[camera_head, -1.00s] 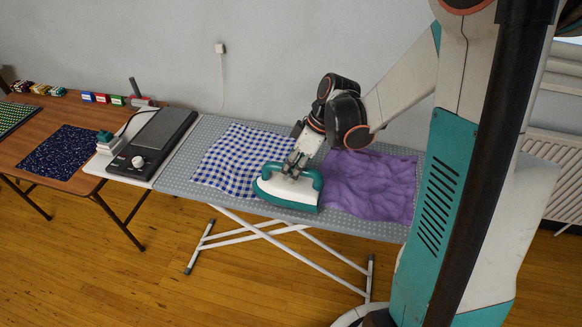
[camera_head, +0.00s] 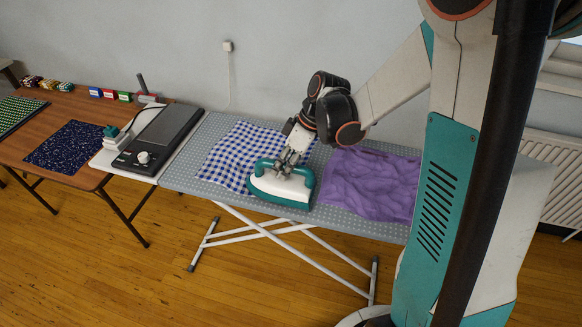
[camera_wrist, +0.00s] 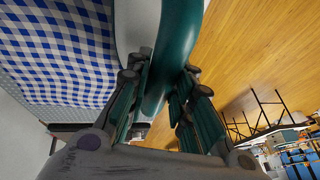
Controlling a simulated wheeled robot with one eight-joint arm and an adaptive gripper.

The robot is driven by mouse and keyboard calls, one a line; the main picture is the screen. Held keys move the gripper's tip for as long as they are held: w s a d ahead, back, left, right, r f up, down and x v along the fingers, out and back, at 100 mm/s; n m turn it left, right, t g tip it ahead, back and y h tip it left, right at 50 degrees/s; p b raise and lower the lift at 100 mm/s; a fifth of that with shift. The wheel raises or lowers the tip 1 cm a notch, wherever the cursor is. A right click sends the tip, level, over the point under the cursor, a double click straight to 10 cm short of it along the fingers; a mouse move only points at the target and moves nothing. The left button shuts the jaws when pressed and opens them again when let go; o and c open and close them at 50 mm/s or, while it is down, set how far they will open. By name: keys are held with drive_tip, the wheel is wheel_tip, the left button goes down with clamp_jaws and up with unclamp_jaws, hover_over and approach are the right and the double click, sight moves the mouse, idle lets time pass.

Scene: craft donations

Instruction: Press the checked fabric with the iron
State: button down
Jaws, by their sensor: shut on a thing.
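The blue-and-white checked fabric (camera_head: 232,158) lies on the grey dotted ironing board (camera_head: 190,176). It also fills the upper left of the wrist view (camera_wrist: 50,45). The white and teal iron (camera_head: 272,186) is over the fabric's front right part, with its nose to the left, and hides that part. Whether its sole touches the cloth is not clear. My gripper (camera_head: 290,168) is shut on the iron's teal handle, which runs between the fingers in the wrist view (camera_wrist: 172,55).
A wrinkled purple fabric (camera_head: 372,184) lies right of the iron. A black hot-plate-like device (camera_head: 160,140) stands at the board's left end. A brown table (camera_head: 55,155) farther left holds a dark speckled cloth (camera_head: 68,147) and small boxes (camera_head: 110,94).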

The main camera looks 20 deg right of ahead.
drive_tip(key=shift+w+a+b, duration=0.1)
drive_tip(key=shift+w+a, duration=1)
drive_tip(key=shift+a, duration=0.4)
drive_tip(key=shift+w+a+b, duration=0.15)
drive_tip(key=shift+w+a, duration=0.95)
drive_tip(key=shift+a, duration=0.45)
drive_tip(key=shift+w+a+b, duration=0.1)
drive_tip(key=shift+w+a, duration=1)
drive_tip(key=shift+a, duration=0.4)
drive_tip(key=w+a, duration=0.8)
drive_tip(key=a, duration=0.4)
drive_tip(key=shift+w+b, duration=0.35)
wheel_tip(320, 180, up, 12)
drive_tip(key=p, duration=0.7)
